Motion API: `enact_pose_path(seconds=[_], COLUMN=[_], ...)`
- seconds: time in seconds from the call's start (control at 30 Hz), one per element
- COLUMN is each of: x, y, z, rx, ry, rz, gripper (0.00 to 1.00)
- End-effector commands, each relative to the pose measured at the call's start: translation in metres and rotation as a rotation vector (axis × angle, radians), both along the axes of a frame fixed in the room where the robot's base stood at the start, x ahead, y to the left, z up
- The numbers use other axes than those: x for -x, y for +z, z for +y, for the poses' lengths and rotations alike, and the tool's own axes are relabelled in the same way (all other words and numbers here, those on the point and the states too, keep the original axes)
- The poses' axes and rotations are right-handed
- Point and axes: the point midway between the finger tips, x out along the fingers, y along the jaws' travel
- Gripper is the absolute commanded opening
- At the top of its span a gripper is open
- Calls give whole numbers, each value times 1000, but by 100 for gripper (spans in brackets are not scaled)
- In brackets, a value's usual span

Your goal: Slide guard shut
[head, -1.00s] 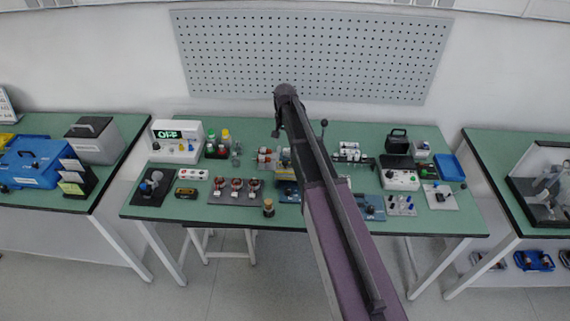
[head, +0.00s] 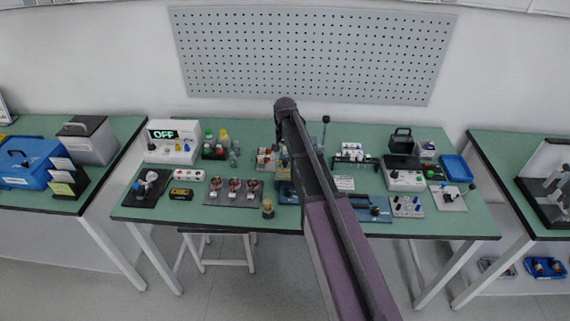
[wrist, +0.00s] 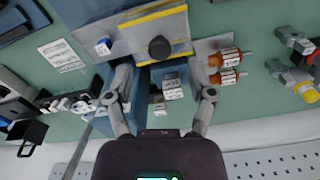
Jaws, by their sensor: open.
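The guard (wrist: 125,38) is a grey plate with yellow edge stripes, at the top middle of the wrist view. It has a round black knob (wrist: 159,48) and a small blue-and-white block on it. Below the guard a blue fixture (wrist: 146,88) has an opening with white-labelled parts in it. My gripper (wrist: 161,78) is open, its two fingers spread on either side of this opening, with the knob just beyond and between their tips. Nothing is between the fingers; I cannot tell whether they touch the fixture. In the head view my arm hides most of the guard.
Orange-and-silver cylinders (wrist: 224,78) sit close beside the right finger. A black stand with white parts (wrist: 75,102) lies on the left. In the head view, a stator tray (head: 233,192) and a white OFF unit (head: 172,142) stand left of my arm on the green bench (head: 140,213).

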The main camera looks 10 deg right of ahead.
Motion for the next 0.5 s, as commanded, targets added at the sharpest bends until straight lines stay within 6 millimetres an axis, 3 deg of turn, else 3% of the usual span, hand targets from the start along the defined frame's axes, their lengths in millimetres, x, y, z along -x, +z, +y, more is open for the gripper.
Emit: enact_pose_path(seconds=[0.2,0.5], x=[0,0], y=[-20,-32], z=[0,0], rx=[0,0], ry=[0,0], rz=[0,0], gripper=[70,70])
